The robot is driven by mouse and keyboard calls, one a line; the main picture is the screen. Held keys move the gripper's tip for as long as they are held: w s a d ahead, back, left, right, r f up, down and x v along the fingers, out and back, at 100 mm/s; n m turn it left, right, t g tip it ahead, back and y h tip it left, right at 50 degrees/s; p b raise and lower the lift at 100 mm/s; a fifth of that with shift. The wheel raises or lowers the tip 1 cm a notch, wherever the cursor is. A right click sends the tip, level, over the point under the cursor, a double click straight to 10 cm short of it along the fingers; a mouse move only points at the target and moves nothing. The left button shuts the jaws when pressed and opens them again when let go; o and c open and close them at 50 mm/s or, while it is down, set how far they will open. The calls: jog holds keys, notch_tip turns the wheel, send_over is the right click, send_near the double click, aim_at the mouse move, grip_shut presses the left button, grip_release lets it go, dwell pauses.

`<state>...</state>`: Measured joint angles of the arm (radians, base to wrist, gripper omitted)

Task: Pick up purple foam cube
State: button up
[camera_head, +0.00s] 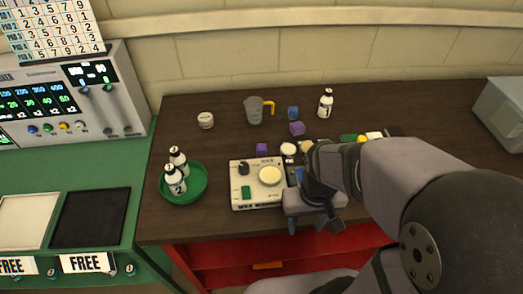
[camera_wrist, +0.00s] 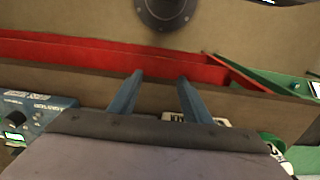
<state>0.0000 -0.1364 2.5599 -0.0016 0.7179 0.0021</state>
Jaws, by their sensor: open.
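Two purple blocks lie on the dark table in the head view. One purple block (camera_head: 297,128) is near a blue piece, right of the grey mug. A smaller-looking purple block (camera_head: 262,148) sits behind the white device. I cannot tell which is the foam cube. My gripper (camera_head: 306,224) is at the table's front edge, nearer than both blocks and clear of them. In the wrist view my gripper (camera_wrist: 158,82) has its two blue fingers apart with nothing between them. No purple block shows in the wrist view.
A white device (camera_head: 243,203) with a round pad stands left of my gripper. A grey mug (camera_head: 254,111), blue piece (camera_head: 293,113), white bottle (camera_head: 326,103) and round white jar (camera_head: 206,120) stand behind. A green tray (camera_head: 196,190) holds bottles. A red shelf (camera_head: 215,264) is below the edge.

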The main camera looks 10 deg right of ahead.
jog(key=shift+c, duration=0.2)
jog(key=shift+c, duration=0.8)
